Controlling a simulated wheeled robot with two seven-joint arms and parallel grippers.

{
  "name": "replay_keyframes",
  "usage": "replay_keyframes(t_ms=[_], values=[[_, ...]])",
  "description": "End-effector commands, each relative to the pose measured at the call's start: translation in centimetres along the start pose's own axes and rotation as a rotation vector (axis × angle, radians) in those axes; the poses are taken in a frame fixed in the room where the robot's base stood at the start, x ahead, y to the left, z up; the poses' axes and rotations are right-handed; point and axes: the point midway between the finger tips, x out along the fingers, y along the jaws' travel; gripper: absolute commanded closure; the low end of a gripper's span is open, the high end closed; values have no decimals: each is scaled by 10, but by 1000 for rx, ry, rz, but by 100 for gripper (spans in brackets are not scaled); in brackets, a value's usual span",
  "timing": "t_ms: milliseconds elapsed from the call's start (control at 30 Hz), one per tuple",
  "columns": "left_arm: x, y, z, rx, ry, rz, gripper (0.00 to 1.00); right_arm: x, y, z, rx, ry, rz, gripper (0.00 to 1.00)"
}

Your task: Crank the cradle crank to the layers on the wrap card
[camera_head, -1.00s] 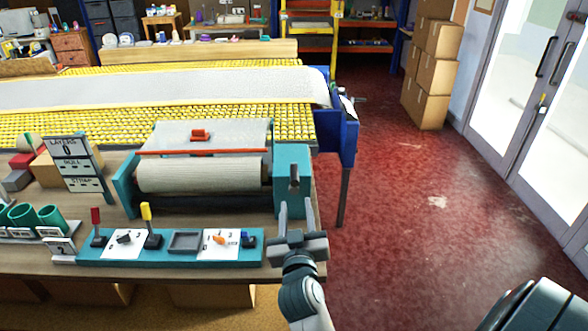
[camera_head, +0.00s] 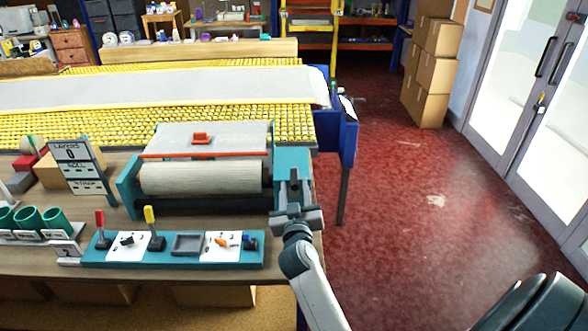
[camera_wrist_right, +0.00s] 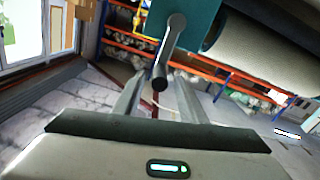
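The cradle crank is a grey lever with a dark-ended handle (camera_wrist_right: 160,78), on a teal end block (camera_head: 291,160) at the right of the cradle. A pale wrapped roll (camera_head: 200,178) lies in the cradle. My right gripper (camera_head: 294,187) is open in front of the block. In the right wrist view its two fingers (camera_wrist_right: 160,92) stand apart, with the handle end between them; I cannot tell if they touch it. A sign (camera_head: 78,166) reads LAYERS 0. A small white card (camera_head: 67,250) appears to show a 2. My left gripper is out of view.
A teal control panel (camera_head: 170,263) with red and yellow levers, two white dial plates and a grey tray lies in front of the cradle. Green cups (camera_head: 28,217) stand at left. A yellow roller conveyor (camera_head: 60,126) lies behind. The red floor at right is clear.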

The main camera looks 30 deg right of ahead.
Motion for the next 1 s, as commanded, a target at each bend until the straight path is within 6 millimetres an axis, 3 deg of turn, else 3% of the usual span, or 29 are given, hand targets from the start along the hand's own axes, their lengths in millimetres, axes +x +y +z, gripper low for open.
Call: replay_keyframes(t_ms=[200, 400, 900, 1000], values=[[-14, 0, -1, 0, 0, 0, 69, 39, 1, -3, -2, 0, 1, 62], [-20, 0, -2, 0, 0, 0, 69, 63, 1, -1, 0, -1, 1, 62], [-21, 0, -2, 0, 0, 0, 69, 74, 0, 0, 0, -1, 0, 62], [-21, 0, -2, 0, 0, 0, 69, 74, 0, 0, 0, -1, 0, 86]])
